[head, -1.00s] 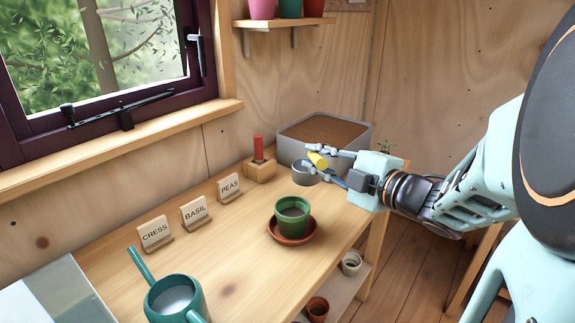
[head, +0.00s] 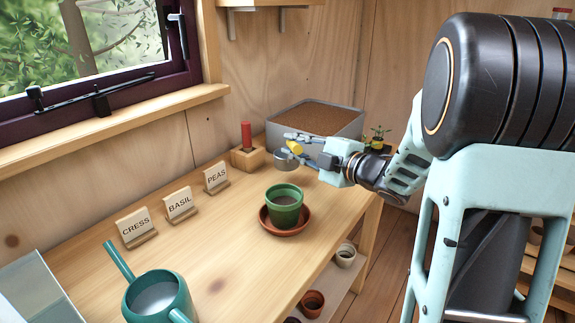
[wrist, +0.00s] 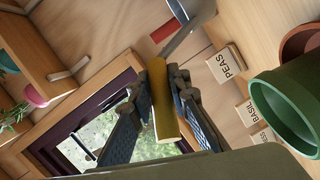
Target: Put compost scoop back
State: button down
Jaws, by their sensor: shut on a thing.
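My gripper (head: 302,150) is shut on the yellow handle of the compost scoop (head: 294,147). The scoop's grey metal cup (head: 285,161) hangs below the fingers, in front of the compost bin. In the wrist view the yellow handle (wrist: 163,105) is between the two fingers, with part of the grey metal (wrist: 188,30) beyond it. The grey compost bin (head: 350,131), full of brown compost, stands at the far end of the bench. I cannot tell whether the cup touches the bench or the bin.
A wooden block (head: 249,159) with an upright red handle (head: 246,135) stands just left of the scoop. A green pot (head: 285,207) on a terracotta saucer (head: 268,226) stands nearer. Name cards (head: 179,204) and a teal watering can (head: 158,300) are left.

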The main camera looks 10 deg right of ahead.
aim_at(292, 160)
jog(key=shift+w+f, duration=0.7)
jog(key=shift+f, duration=0.1)
jog(key=shift+w+f+b, duration=0.2)
jog(key=shift+f+b, duration=1.15)
jog(key=shift+f, duration=0.35)
jog(key=shift+f, duration=0.15)
jog(key=c, duration=1.8)
grip_release()
